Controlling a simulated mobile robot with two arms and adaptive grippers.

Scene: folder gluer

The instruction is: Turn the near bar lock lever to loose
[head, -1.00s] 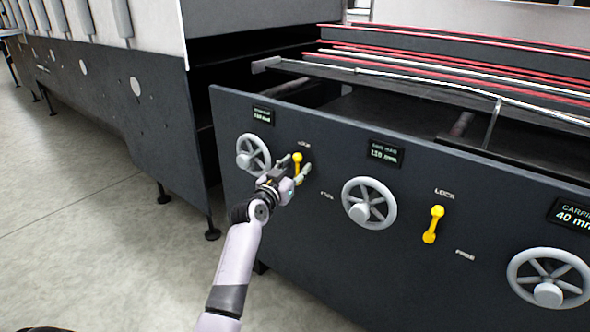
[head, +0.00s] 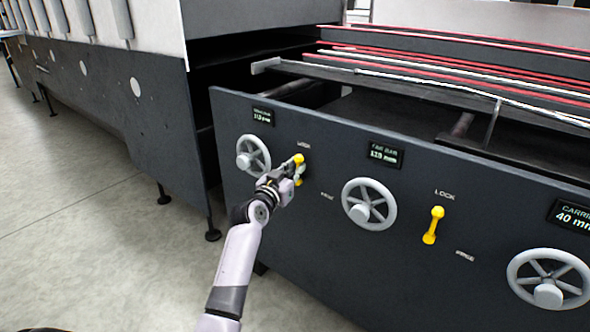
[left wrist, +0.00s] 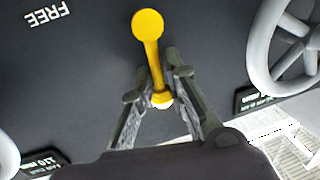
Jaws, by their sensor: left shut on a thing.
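The near bar lock lever (head: 299,159) is a small yellow handle on the dark front panel, between the first two handwheels. It stands nearly upright, its upper end toward the LOCK mark. In the left wrist view, which is turned over, the lever (left wrist: 152,55) runs from its round end down between the fingers. My left gripper (head: 297,172) is shut on the lever's upper end; it also shows in the left wrist view (left wrist: 158,92). The gripper hides part of the lever in the head view. My right gripper is not in view.
A second yellow lever (head: 433,225) stands upright further right. Grey handwheels (head: 253,153), (head: 369,204) and (head: 548,279) stick out from the panel (head: 330,255). Small displays sit above them. The floor (head: 110,240) at left is clear.

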